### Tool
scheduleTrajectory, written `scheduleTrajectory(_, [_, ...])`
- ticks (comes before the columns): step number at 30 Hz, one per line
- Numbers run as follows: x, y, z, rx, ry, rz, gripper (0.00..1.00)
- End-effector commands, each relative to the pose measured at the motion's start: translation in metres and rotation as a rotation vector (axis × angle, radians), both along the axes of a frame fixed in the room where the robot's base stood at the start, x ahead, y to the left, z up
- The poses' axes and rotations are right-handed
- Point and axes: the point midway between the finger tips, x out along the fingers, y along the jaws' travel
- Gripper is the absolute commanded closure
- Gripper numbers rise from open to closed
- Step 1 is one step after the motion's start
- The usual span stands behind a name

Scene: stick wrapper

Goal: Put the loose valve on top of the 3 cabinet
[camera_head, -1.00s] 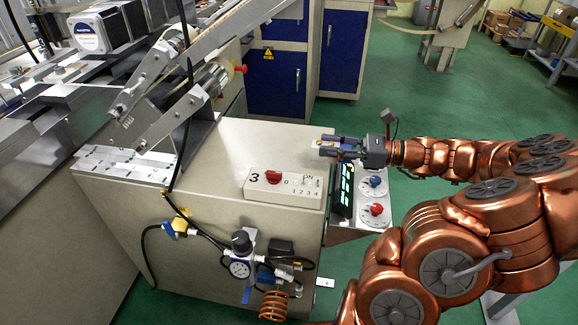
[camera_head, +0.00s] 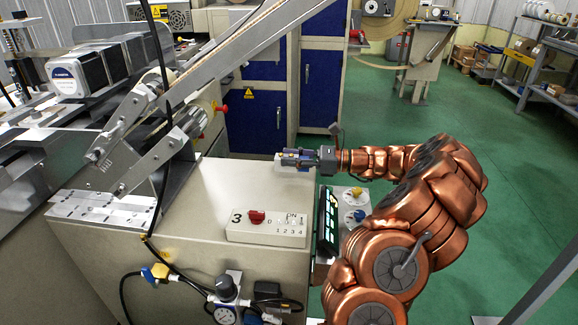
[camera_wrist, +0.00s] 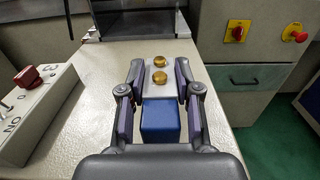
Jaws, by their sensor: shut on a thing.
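My gripper (camera_head: 290,158) is shut on the valve, which has a blue block (camera_wrist: 160,122) and a pale metal body with two brass fittings (camera_wrist: 158,77). The fingers hold it from both sides. In the head view the valve (camera_head: 289,167) is small and partly hidden by the fingers. It is over the far right part of the beige top of the 3 cabinet (camera_head: 205,195). The wrist view also shows this top (camera_wrist: 105,70) around the valve. I cannot tell whether the valve touches the surface.
A switch box (camera_head: 266,229) marked 3, with a red knob, sits at the cabinet's front. A display (camera_head: 328,220) and a knob panel stand at its right side. Metal arms of the machine (camera_head: 150,140) overhang the left. The top between them is clear.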

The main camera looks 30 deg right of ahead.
Motion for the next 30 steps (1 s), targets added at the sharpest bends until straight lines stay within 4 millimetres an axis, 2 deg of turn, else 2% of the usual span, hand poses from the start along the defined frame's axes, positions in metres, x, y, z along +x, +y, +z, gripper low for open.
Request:
scheduleTrajectory(9, [0.019,-0.003,-0.003,0.0,0.001,0.003,1.0])
scheduleTrajectory(17, [0.018,-0.004,-0.036,0.001,0.001,0.001,1.0])
scheduleTrajectory(29, [0.018,-0.004,-0.039,0.001,-0.001,0.001,1.0])
scheduleTrajectory(30, [0.018,-0.004,-0.04,0.0,0.0,0.001,0.65])
